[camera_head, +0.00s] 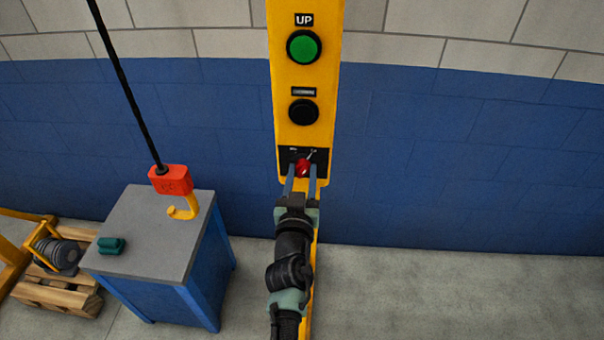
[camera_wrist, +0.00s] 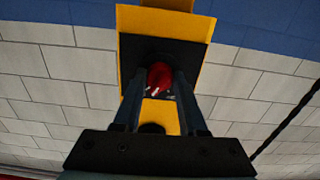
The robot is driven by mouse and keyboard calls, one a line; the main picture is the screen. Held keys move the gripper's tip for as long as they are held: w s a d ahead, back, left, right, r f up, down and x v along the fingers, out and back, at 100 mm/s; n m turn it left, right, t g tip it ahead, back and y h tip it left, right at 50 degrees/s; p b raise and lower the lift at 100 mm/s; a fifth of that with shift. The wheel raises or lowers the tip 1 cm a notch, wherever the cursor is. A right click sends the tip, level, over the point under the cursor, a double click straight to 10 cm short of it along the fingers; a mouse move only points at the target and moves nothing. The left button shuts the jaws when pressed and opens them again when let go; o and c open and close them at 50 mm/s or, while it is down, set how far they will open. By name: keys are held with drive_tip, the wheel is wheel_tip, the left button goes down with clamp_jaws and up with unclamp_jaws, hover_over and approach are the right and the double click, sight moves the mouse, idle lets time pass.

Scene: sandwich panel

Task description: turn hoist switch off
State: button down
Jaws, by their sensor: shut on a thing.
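The hoist switch is a red knob (camera_head: 303,167) on a black plate (camera_head: 321,158) at the lower end of the yellow control panel (camera_head: 282,60). My gripper (camera_head: 303,170) reaches up from below with one finger on each side of the knob and is shut on it. In the wrist view the red knob (camera_wrist: 160,76) sits between the two fingers (camera_wrist: 157,85), with a pale mark on it. The labels on the plate are too small to read, and the fingers hide part of it.
Above the switch are a black button (camera_head: 303,111) and a green button (camera_head: 303,47) marked UP. At left, a red hoist block (camera_head: 170,180) with a yellow hook hangs over a grey-topped blue cabinet (camera_head: 150,230). A green object (camera_head: 111,245) lies on top. A pallet (camera_head: 55,290) stands farther left. The floor at right is clear.

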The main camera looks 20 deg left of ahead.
drive_tip(key=n, duration=1.1)
drive_tip(key=shift+d, duration=0.1)
drive_tip(key=shift+n, duration=0.4)
idle(0.3)
drive_tip(key=shift+c, duration=2.3)
unclamp_jaws()
drive_tip(key=p+v, duration=0.2)
drive_tip(key=v, duration=1.1)
drive_tip(key=shift+r, duration=0.1)
